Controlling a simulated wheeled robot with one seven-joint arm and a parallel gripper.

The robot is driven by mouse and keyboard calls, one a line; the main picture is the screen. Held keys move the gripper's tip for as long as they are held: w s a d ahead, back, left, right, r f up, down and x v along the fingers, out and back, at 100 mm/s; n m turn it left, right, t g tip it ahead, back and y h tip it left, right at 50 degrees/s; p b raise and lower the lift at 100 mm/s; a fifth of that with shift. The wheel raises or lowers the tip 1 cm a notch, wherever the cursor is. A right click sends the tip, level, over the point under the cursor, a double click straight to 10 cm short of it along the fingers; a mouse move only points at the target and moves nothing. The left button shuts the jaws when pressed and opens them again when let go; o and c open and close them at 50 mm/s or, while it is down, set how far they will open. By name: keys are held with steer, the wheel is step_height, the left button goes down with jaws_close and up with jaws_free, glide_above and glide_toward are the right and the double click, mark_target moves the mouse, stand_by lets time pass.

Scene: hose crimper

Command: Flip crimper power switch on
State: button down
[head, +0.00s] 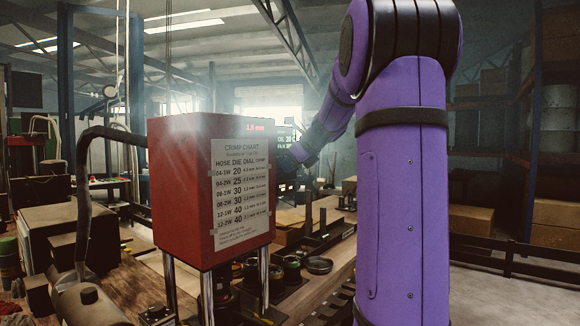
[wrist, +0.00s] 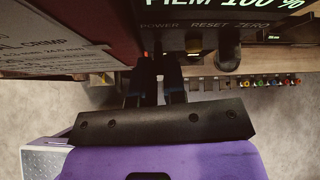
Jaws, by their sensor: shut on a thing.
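The red crimper (head: 209,252) stands on the bench with a crimp chart on its front. A dark display box with lit text (head: 286,138) is behind it to the right; my purple forearm reaches to it, and my gripper is not clear there. In the wrist view, the dark control panel (wrist: 203,15) bears the labels POWER, RESET and ZERO. My gripper (wrist: 158,62) is at the panel under the POWER label, its dark fingers close together. The fingers hide most of the power switch between them, so its position cannot be told. A small orange glow shows beside the fingertips.
Right of my fingers are the reset control (wrist: 194,43) and the dark zero knob (wrist: 228,50), close by. A row of coloured knobs (wrist: 270,82) lies along an edge at the right. Dies and dark round parts (head: 318,265) stand on the wooden bench.

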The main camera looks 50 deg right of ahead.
steer(key=c, duration=1.2)
jaws_free()
steer(key=shift+s, duration=0.1)
steer(key=v, duration=1)
steer(key=shift+s+r, duration=0.25)
steer(key=s+a+f+n+g, duration=0.1)
steer(key=a+f+n, duration=0.2)
steer(key=a+n, duration=0.35)
steer(key=s+a+f+n+g+y, duration=0.15)
steer(key=a+n, duration=0.25)
steer(key=a, duration=0.5)
steer(key=a+f+n+g+h, duration=0.1)
steer(key=a+f+n, duration=0.2)
steer(key=a+n, duration=0.35)
steer(key=s+a+f+n, duration=0.4)
steer(key=n, duration=0.1)
steer(key=s+a+f+n+g, duration=0.1)
steer(key=s+a+f+n, duration=0.3)
steer(key=s+n, duration=0.1)
steer(key=s+a+f+n, duration=0.4)
steer(key=s+a+n, duration=0.1)
steer(key=n, duration=0.1)
steer(key=shift+s+a+g, duration=0.1)
steer(key=shift+s+g, duration=0.1)
steer(key=shift+g, duration=0.05)
